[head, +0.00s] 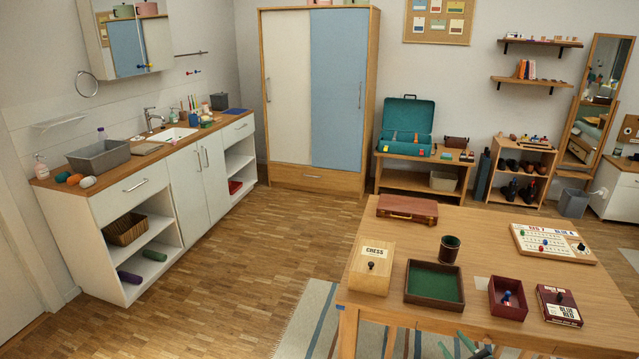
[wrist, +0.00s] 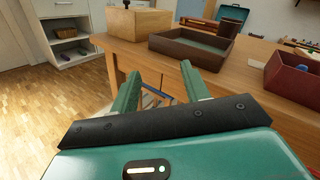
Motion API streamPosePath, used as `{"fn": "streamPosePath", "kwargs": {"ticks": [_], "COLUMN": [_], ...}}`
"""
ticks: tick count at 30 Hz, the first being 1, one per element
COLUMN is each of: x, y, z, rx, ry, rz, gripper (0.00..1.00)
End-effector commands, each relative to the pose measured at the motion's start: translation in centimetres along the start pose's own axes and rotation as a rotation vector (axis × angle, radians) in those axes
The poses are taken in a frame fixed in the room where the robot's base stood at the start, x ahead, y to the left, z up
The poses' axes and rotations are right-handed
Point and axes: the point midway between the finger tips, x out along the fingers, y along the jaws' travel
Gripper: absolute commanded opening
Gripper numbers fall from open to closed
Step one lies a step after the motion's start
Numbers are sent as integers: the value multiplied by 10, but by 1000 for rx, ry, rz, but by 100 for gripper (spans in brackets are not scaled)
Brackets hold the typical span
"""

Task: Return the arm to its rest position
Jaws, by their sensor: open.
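My gripper (wrist: 158,90) shows in the wrist view with its two green fingers spread apart and nothing between them. It is in front of the near edge of the wooden table (wrist: 120,52), at about tabletop height or a little below. In the head view only small green parts of my arm show at the bottom edge, below the table's near side. The drawer unit under the sink counter has a closed drawer (head: 137,185) at its top.
The table holds a chess box (head: 371,268), a green-lined tray (head: 434,285), a dark cup (head: 449,249), a red box (head: 508,298), a card box (head: 559,305), a brown case (head: 407,209) and a game board (head: 553,244). The wooden floor (head: 230,260) left of the table is clear.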

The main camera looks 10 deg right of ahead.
Motion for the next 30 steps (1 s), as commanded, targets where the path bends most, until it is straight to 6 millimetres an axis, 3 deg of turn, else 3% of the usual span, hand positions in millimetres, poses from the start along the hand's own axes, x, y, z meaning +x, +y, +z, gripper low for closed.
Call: {"fn": "streamPosePath", "kwargs": {"ticks": [1,6,13,21,30], "x": [12,34,38,14,-31], "y": [13,63,129,192,235], "z": [24,88,164,237,304], "rx": [-59,-237,-494,-831,-1255], "ry": [-16,-55,-95,-125,-145], "rz": [96,393,762,1131,1431], "gripper": [46,46,46,46,46]}}
